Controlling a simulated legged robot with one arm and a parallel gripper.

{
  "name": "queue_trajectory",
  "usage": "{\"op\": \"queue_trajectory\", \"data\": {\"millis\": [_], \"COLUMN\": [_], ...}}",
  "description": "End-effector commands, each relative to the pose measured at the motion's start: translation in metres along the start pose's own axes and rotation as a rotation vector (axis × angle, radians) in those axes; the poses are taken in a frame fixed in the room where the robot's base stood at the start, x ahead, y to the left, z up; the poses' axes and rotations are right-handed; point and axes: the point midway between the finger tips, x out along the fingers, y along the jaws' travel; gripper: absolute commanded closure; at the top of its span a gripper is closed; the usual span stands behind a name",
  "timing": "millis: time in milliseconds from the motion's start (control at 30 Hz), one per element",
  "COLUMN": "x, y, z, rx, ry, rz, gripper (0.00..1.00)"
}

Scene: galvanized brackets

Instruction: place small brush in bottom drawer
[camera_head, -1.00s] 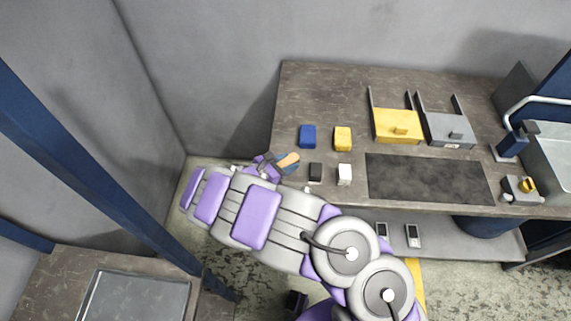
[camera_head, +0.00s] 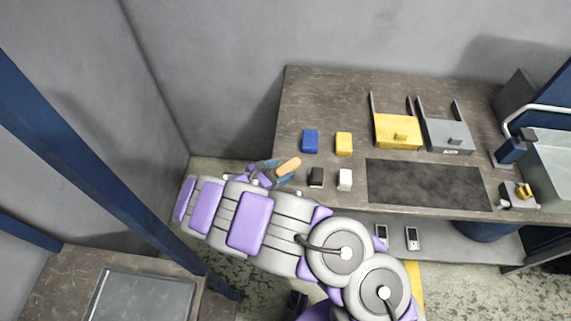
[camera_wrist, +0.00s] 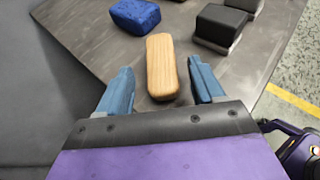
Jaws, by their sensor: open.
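A tan wooden oblong piece, which looks like the small brush (camera_wrist: 162,66), lies on the table; no bristles show. It also appears near the table's left edge in the head view (camera_head: 288,166). My gripper (camera_wrist: 160,88) is open, its two blue fingers standing on either side of the wooden piece's near end with gaps on both sides. In the head view my gripper (camera_head: 276,175) is at the table's left edge, partly covered by the wooden piece and my arm. Yellow (camera_head: 398,134) and grey (camera_head: 448,139) drawer-like boxes with knobs stand at the back; I cannot tell which is a bottom drawer.
A blue block (camera_head: 310,140) and a yellow block (camera_head: 343,144) lie behind the wooden piece. A black block (camera_head: 316,177) and a white block (camera_head: 345,180) are to its right. A dark mat (camera_head: 428,185) lies further right. A sink (camera_head: 548,155) is at the right.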

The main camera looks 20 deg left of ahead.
Motion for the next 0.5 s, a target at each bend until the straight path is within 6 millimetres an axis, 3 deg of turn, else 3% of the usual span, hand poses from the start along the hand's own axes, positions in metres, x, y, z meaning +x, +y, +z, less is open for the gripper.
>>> {"op": "queue_trajectory", "data": {"millis": [200, 500], "x": [-0.026, -0.033], "y": [-0.001, -0.002], "z": [0.003, 0.0], "rx": [-0.001, -0.001], "ry": [0.0, 0.0], "rz": [-0.002, -0.003], "gripper": [0.33, 0.33]}}
